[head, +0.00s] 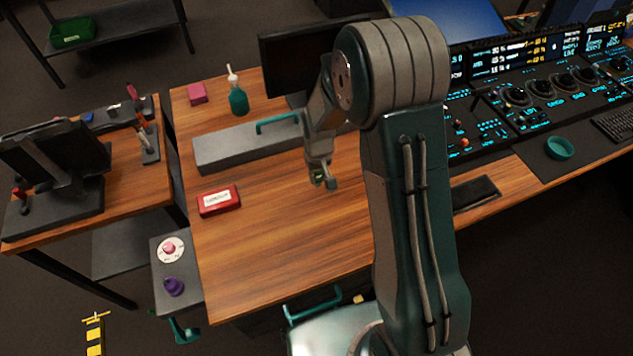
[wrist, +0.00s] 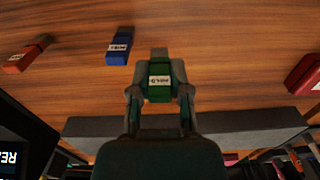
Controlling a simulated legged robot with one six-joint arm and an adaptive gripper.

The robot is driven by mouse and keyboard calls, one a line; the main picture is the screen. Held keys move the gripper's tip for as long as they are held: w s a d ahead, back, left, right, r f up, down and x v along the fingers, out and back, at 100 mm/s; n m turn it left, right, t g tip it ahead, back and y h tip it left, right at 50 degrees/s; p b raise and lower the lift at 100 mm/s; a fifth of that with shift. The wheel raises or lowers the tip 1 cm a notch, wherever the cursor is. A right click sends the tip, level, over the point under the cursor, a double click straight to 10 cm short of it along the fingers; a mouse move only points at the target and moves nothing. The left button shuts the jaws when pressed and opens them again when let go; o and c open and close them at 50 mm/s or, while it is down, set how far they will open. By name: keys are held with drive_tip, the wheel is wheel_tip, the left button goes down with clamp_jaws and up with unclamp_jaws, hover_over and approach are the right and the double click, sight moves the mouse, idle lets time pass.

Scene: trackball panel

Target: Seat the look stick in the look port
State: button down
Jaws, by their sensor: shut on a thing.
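My gripper (head: 324,181) is over the wooden desk, in front of the long grey box. In the wrist view my gripper (wrist: 160,93) is shut on a green stick (wrist: 160,90) with a white label and a grey tip. The label is upside down and too small to read surely. A blue labelled stick (wrist: 120,46) and a red-orange labelled stick (wrist: 25,55) lie on the desk to its left in the wrist view. I cannot tell by label which is the look stick. I cannot make out the look port in either view.
The grey box (head: 225,150) with a teal handle lies behind my gripper. A red labelled case (head: 219,201) sits front left. A teal bottle (head: 238,98) and pink block (head: 197,93) stand farther back. A control console (head: 540,95) is right. The front desk area is clear.

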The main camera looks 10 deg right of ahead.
drive_tip(key=f, duration=0.2)
drive_tip(key=shift+a+f, duration=0.25)
drive_tip(key=shift+f, duration=0.15)
drive_tip(key=shift+a+f, duration=0.25)
drive_tip(key=shift+a, duration=0.3)
drive_tip(key=shift+d, duration=0.1)
drive_tip(key=c, duration=0.6)
unclamp_jaws()
drive_tip(key=shift+d, duration=0.4)
